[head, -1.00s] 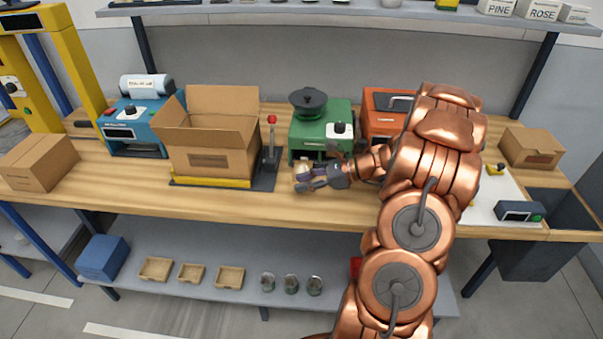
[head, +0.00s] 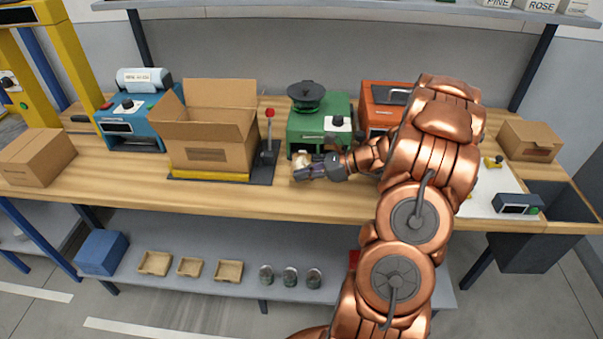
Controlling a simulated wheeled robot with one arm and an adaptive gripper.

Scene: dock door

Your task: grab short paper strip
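My gripper (head: 303,173) is low over the wooden workbench, right in front of the green machine (head: 319,128). Its fingers are close together at a small pale piece (head: 301,158), which looks like the short paper strip and shows just above and behind the fingertips. The piece is small and partly hidden by the fingers, so its full shape is not clear. The gripper points left, with my copper arm reaching in from the right.
An open cardboard box (head: 208,135) stands left of the gripper, with a red-knobbed lever (head: 269,135) between them. A blue machine (head: 133,120) is farther left. An orange machine (head: 383,105) is partly behind my arm. The bench's front strip (head: 230,200) is clear.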

